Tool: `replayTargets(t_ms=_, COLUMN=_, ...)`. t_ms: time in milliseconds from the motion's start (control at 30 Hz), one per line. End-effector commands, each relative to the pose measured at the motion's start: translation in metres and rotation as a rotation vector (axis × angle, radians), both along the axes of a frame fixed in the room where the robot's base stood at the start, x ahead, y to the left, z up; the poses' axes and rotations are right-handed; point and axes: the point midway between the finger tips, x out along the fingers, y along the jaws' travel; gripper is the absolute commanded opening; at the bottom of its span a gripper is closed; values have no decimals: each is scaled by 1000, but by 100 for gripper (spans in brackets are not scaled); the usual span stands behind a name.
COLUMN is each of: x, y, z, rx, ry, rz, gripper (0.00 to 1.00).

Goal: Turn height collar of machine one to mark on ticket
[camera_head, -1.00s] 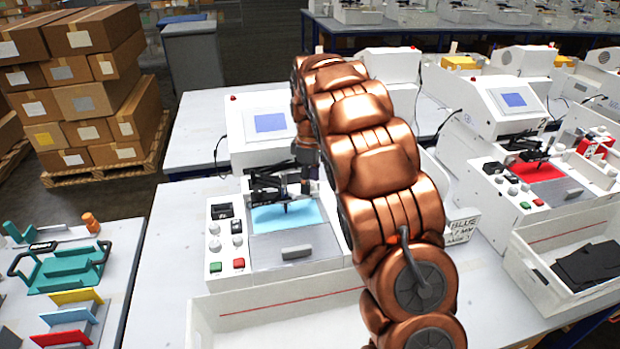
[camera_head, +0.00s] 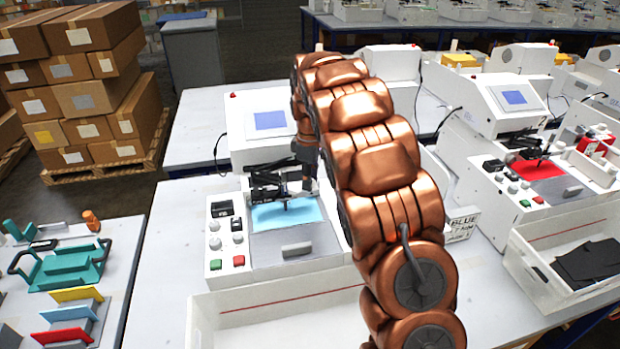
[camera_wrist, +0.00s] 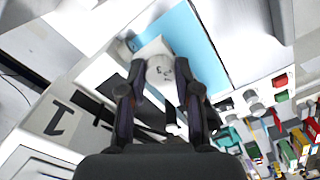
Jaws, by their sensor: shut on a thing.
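Machine one (camera_head: 225,264) is white, with a light blue pad (camera_head: 286,214) on its bed. My gripper (camera_wrist: 161,84) is shut on the collar, one dark finger on each side. The ticket (camera_head: 462,226), partly behind my arm, reads "BLUE" and "7 MM".
A white bin (camera_head: 270,305) stands in front of machine one. A second machine with a red pad (camera_head: 540,170) stands to the right, with a bin of dark plates (camera_head: 590,262) before it. A side table with a teal rack (camera_head: 65,268) is at left.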

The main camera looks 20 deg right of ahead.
Motion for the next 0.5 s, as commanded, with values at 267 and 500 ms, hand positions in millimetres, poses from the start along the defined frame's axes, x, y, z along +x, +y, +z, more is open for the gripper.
replayTargets(t_ms=267, x=0, y=1, z=-3, rx=1, ry=0, rz=-78, gripper=0)
replayTargets(t_ms=500, x=0, y=1, z=-6, rx=1, ry=0, rz=-257, gripper=0)
